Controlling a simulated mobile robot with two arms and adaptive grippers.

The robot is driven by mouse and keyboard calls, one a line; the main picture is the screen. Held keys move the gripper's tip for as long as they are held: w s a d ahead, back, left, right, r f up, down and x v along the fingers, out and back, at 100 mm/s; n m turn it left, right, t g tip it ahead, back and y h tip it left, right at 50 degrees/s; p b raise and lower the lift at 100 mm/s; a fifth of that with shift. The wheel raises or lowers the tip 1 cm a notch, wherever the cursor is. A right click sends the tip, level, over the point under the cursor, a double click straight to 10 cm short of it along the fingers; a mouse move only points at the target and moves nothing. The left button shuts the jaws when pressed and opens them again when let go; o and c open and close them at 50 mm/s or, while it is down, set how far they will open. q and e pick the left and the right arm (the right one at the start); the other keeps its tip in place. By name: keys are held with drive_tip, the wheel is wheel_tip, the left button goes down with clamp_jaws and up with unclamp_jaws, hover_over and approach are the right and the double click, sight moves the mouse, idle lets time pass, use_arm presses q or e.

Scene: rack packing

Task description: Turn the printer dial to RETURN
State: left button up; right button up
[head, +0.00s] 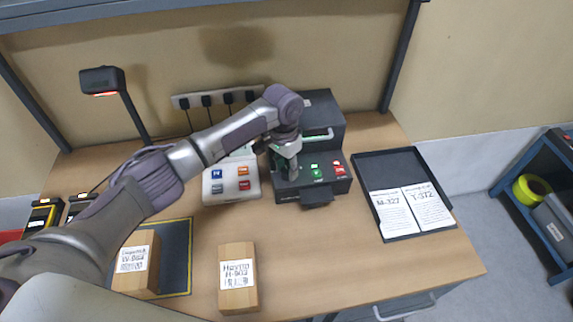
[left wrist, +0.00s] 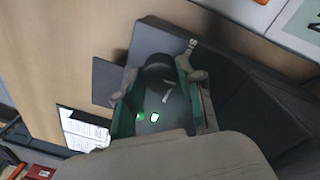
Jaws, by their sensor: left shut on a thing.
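The dark printer (head: 322,110) stands at the back middle of the table, with green and red lit buttons on its front panel. My left gripper (head: 288,166) is over the left part of this panel and hides the printer dial there. In the left wrist view my left gripper (left wrist: 156,77) has its green-padded fingers on either side of the dark round dial (left wrist: 158,68), shut on it. A pale mark shows by the dial, but I cannot read its setting. The printer (left wrist: 160,38) also shows in that view. My right gripper is not in view.
A white panel with coloured buttons (head: 231,196) sits left of the printer. A black tray (head: 375,168) with two labelled sheets lies to the right. Labelled wooden blocks (head: 238,300) stand in front. A scanner on a post (head: 102,80) stands at the back left.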

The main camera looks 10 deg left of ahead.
sight(285, 169)
use_arm(q)
drive_tip(key=shift+m, duration=0.3)
drive_tip(key=o, duration=1.1)
drive_tip(key=shift+o, duration=0.2)
wheel_tip(285, 169, up, 12)
drive_tip(key=shift+w+a, duration=0.25)
drive_tip(key=shift+s+f, duration=0.1)
